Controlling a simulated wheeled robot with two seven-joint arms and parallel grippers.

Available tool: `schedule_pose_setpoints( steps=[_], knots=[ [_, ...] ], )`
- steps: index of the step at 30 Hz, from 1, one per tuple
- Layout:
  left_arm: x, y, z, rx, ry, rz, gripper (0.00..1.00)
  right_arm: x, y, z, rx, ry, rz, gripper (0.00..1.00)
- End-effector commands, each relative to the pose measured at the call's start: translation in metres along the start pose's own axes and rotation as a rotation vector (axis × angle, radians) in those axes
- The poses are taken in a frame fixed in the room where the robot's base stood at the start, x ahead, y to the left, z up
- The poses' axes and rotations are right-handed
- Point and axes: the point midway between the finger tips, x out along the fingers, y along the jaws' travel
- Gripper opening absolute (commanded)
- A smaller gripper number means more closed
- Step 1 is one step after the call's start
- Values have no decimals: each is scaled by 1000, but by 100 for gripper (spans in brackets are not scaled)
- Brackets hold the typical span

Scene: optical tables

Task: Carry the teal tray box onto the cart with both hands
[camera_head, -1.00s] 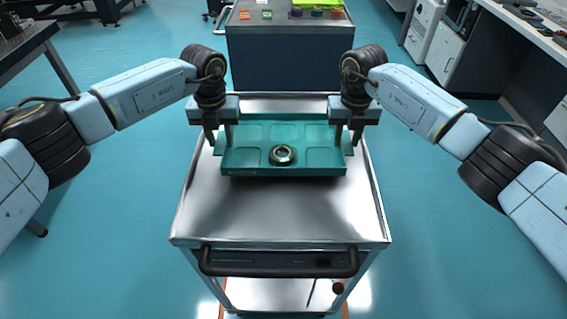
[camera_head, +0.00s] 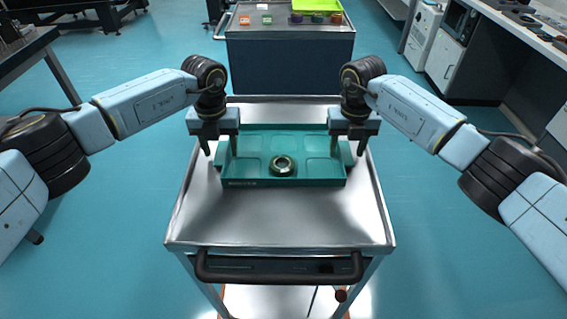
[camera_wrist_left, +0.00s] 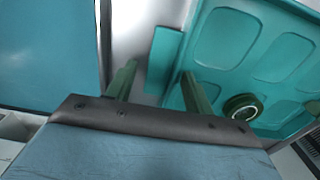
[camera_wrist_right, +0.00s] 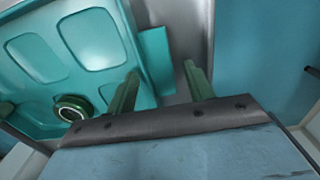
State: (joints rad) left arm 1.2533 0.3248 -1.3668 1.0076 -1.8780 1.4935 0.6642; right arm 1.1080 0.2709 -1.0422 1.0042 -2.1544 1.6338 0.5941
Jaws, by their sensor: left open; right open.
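The teal tray box (camera_head: 236,170) sits level on the bare metal top of the cart (camera_head: 280,225). It has shallow recesses, and a dark green ring-shaped part with a light centre (camera_head: 283,165) lies in it near the front. My left gripper (camera_head: 220,149) is open at the tray's left end, its fingers on either side of the end tab (camera_wrist_left: 162,62). My right gripper (camera_head: 348,149) is open at the right end, likewise around the tab there (camera_wrist_right: 156,58). Whether any finger touches the tray cannot be told.
The cart's black push handle (camera_head: 280,268) is at the near edge, with bare metal before the tray. Behind stands another grey table (camera_head: 290,60) with a lime-green bin (camera_head: 316,5) and several small coloured parts. A white counter (camera_head: 530,35) is at right.

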Motion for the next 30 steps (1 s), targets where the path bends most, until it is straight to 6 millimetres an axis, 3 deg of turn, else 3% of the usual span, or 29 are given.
schedule_pose_setpoints(
  steps=[5,12,18,25,30],
  knots=[
    [-23,0,1,1,-4,-2,52,0,0,0,-1,0,0,52],
    [-75,0,1,0,-5,0,52,0,0,0,-1,0,0,52],
    [-107,0,1,-1,-3,-1,52,0,0,0,0,0,0,52],
    [-119,0,0,-1,-1,0,52,-7,0,0,0,-1,0,52],
    [-119,0,0,-1,0,0,52,-36,0,1,-2,-5,0,52]
  ],
)
